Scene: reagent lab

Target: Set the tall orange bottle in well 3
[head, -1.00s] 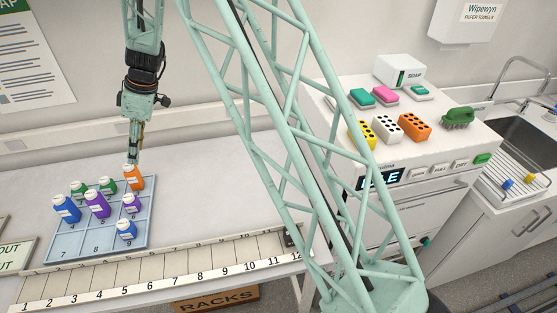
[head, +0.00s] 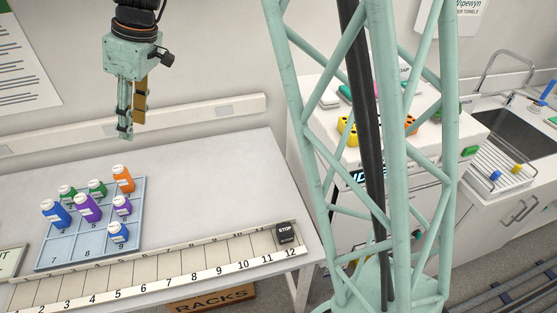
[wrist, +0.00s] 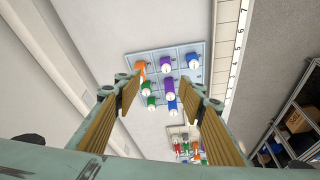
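The tall orange bottle (head: 123,179) with a white cap stands in the far right compartment of the blue numbered tray (head: 70,254), the place of well 3; the number under it is hidden. It also shows in the wrist view (wrist: 140,67), at the tray's left, near my left finger. My gripper (head: 132,125) hangs well above the table, behind and above the tray, apart from the bottle. In the wrist view its two fingers (wrist: 160,90) stand wide apart with nothing between them.
Two green bottles (head: 97,187), purple bottles (head: 87,208) and blue bottles (head: 55,213) stand in other wells. Wells 7 and 8 are empty. A numbered rail (head: 170,268) with a black STOP block (head: 286,234) runs along the front. The table (head: 210,190) right of the tray is clear.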

